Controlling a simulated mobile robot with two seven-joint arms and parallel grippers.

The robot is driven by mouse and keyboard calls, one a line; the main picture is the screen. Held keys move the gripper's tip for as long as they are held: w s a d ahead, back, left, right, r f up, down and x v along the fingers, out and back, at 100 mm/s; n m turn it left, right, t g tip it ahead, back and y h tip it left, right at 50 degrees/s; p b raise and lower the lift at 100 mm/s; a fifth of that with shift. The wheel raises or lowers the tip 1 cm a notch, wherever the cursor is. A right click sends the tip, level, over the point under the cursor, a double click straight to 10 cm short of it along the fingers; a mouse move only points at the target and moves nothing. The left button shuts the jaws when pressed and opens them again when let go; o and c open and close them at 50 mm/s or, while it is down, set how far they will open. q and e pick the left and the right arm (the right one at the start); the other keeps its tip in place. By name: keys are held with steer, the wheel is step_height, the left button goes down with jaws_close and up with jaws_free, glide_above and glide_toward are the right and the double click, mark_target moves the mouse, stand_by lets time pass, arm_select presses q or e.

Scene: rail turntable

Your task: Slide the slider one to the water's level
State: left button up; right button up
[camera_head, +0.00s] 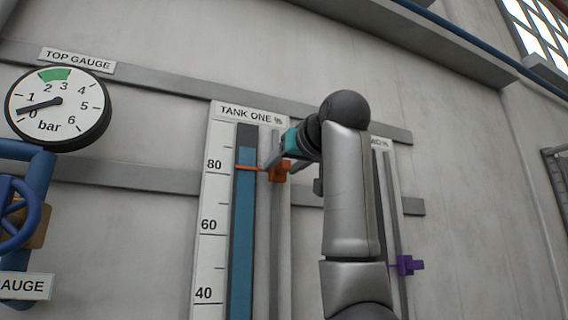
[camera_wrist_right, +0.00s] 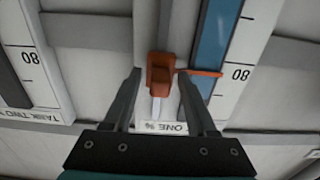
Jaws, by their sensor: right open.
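The tank one gauge (camera_head: 213,206) is a white scale beside a dark tube with blue water (camera_head: 242,240). The water's top is above the 80 mark. The orange slider one (camera_head: 279,172) sits on a rail right of the tube, its thin pointer across the water near 80, a little below the water's top. My right gripper (camera_head: 284,163) is at the slider, open. In the right wrist view, which is upside down, the slider (camera_wrist_right: 160,74) lies between the two open fingertips (camera_wrist_right: 159,74), with gaps at both sides. My left gripper is not in view.
A second gauge with a purple slider (camera_head: 408,265) stands to the right, partly behind my right arm. A round pressure gauge (camera_head: 58,108) and a blue valve wheel (camera_head: 14,212) are at the left. Grey horizontal rails (camera_head: 125,176) cross the wall.

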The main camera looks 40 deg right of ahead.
steer(key=shift+c, duration=0.3)
jaws_close()
stand_by(1.0)
